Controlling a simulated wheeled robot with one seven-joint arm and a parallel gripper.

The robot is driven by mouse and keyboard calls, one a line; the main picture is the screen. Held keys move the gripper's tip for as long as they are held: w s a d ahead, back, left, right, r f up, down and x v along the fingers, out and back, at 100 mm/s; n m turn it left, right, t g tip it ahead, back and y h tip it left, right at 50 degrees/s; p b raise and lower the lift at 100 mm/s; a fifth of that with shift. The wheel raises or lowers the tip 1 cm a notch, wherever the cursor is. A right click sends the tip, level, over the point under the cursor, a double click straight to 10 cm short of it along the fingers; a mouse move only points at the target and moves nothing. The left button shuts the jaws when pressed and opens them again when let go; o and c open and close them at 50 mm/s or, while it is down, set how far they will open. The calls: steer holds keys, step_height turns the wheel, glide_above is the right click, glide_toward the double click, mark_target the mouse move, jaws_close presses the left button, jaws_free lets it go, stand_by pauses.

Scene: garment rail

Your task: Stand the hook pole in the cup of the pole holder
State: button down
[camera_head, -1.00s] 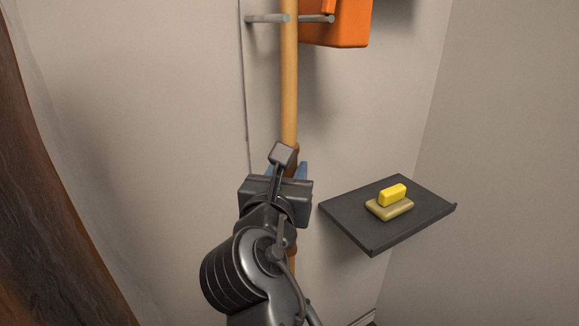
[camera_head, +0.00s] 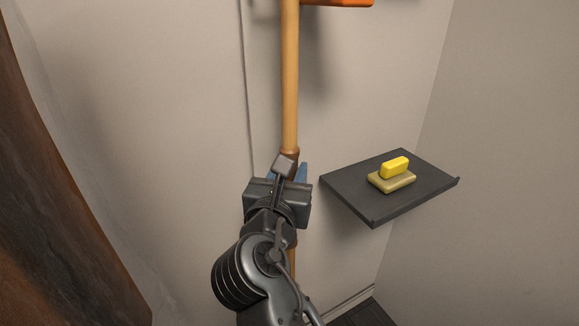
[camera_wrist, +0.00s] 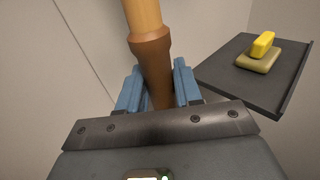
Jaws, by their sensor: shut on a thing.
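The hook pole (camera_head: 290,90) is a long light-wood shaft with a darker brown grip section. It stands about upright in front of the wall, and its top runs out of the head view. My gripper (camera_wrist: 158,88) has blue fingers closed on the brown grip of the pole (camera_wrist: 153,62). In the head view my gripper (camera_head: 290,172) is mostly hidden behind my wrist. A short stretch of pole shows below my wrist. The pole's lower end is hidden, and the pole holder and its cup are not in view.
A dark grey shelf (camera_head: 345,188) stands out from the wall to the right of my gripper, with a yellow block (camera_head: 394,167) on a tan block (camera_head: 391,182). Part of an orange thing (camera_head: 345,2) shows at the top. A dark brown surface (camera_head: 50,200) fills the left edge.

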steer(key=shift+f+b, duration=0.5)
steer(key=shift+f, duration=0.95)
steer(key=c, duration=0.7)
jaws_free()
steer(key=shift+s+f, duration=0.1)
